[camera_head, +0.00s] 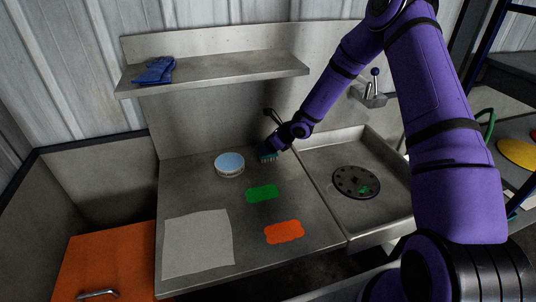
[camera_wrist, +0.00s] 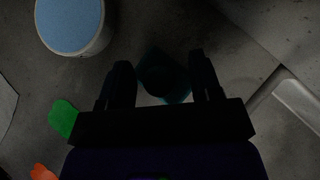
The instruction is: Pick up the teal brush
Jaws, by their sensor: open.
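The teal brush (camera_head: 268,157) stands on the steel worktop, left of the sink, with its bristles partly showing in the head view. Its upper part is hidden by my gripper (camera_head: 272,148), which is right over it. In the wrist view the dark teal brush (camera_wrist: 164,76) lies between the two black fingers of my gripper (camera_wrist: 160,62). The fingers are open, one on each side, with a gap showing to each finger. The wrist view is dark, so contact is hard to judge.
A round tub with a blue top (camera_head: 229,162) stands left of the brush. A green cloth (camera_head: 261,194), an orange cloth (camera_head: 284,231) and a grey sheet (camera_head: 198,243) lie nearer. The sink (camera_head: 322,161) is to the right. A shelf (camera_head: 225,73) with blue gloves (camera_head: 154,71) is above.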

